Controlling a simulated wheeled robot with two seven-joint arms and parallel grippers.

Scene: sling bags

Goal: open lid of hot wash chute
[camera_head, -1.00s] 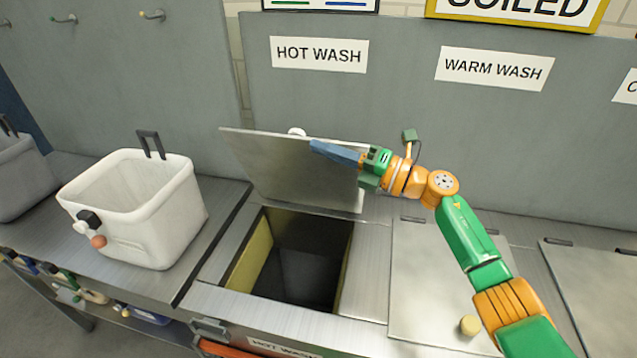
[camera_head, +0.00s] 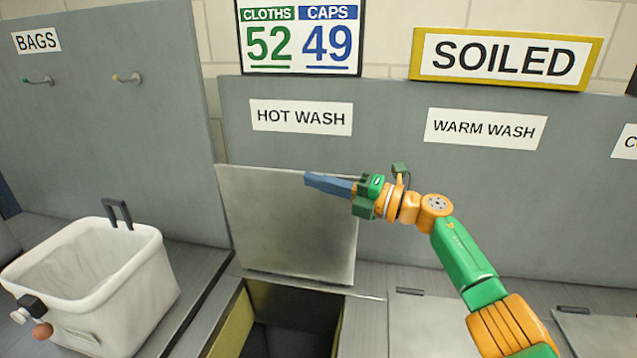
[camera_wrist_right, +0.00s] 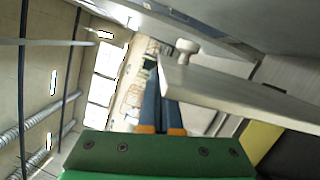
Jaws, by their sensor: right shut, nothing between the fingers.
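The hot wash lid (camera_head: 283,225) is a grey metal panel standing raised at the back of the hot wash chute opening (camera_head: 285,325), under the HOT WASH sign (camera_head: 301,117). The dark square opening is uncovered. My right gripper (camera_head: 308,180) is shut and empty, its blue fingers in front of the lid's upper part. I cannot tell if they touch it. My left gripper is not in view.
The warm wash lid (camera_head: 425,325) lies shut to the right, under my right arm. A grey back panel (camera_head: 400,235) rises behind the chutes.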

